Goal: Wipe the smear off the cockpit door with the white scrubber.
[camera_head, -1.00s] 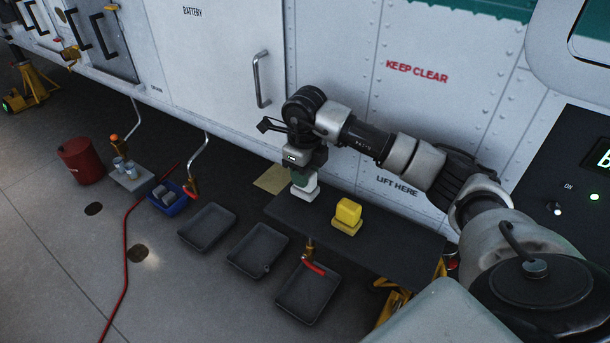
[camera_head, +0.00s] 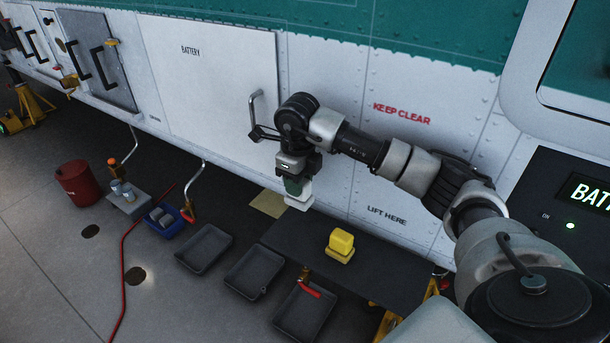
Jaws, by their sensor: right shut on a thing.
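My right gripper (camera_head: 295,176) is shut on the white scrubber (camera_head: 299,202), which has a dark green upper part between the fingers and a white base below. It hangs upright in front of the white helicopter side, above the far left end of the dark bench (camera_head: 385,268). A yellow scrubber-like block (camera_head: 341,245) stands on the bench, apart from the gripper. I cannot make out a smear on the white panels, nor tell which panel is the cockpit door. My left gripper is not in view.
A white panel marked BATTERY (camera_head: 215,85) has a grey handle (camera_head: 256,108) close to my right wrist. Several dark trays (camera_head: 254,271) lie on the floor, with a blue bin (camera_head: 184,221), a red bucket (camera_head: 78,183) and a red hose (camera_head: 124,260).

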